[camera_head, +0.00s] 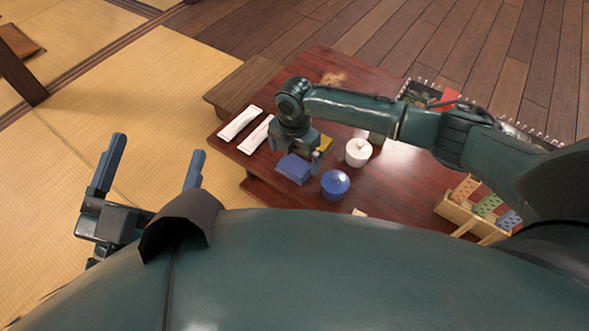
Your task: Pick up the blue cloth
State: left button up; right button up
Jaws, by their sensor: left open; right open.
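The blue cloth (294,168) is a small folded dark-blue block on the low reddish-brown table (395,195), near its left front side. My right gripper (299,158) reaches in from the right and points down directly over the cloth. It is open, with one finger showing beside the cloth's right edge; the other is hard to make out. I cannot tell whether it touches the cloth. My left gripper (150,165) is open and empty, over the tatami at the left, fingers pointing up in the picture and well apart from the table.
A round blue lidded pot (335,184) stands just right of the cloth, with a white lidded pot (358,152) behind it. Two white wrapped packets (239,123) lie to the left. A wooden rack (476,207) with coloured patterned pieces stands at right. Tatami (150,85) is clear at left.

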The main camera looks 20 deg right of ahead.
notch_tip(320, 180, down, 3)
jog(key=shift+r+b, duration=0.1)
jog(key=shift+b, duration=0.4)
pick_arm(q)
jog(key=r+m+h, duration=0.1)
jog(key=r+m, duration=0.1)
jog(key=shift+w+a+r+t+h, duration=0.15)
jog(key=shift+w+r+t+h, duration=0.2)
jog(key=shift+w+t+h, duration=0.05)
pick_arm(e)
jog(key=shift+c, duration=0.2)
jog(key=c, duration=1)
jog(key=shift+o, duration=0.2)
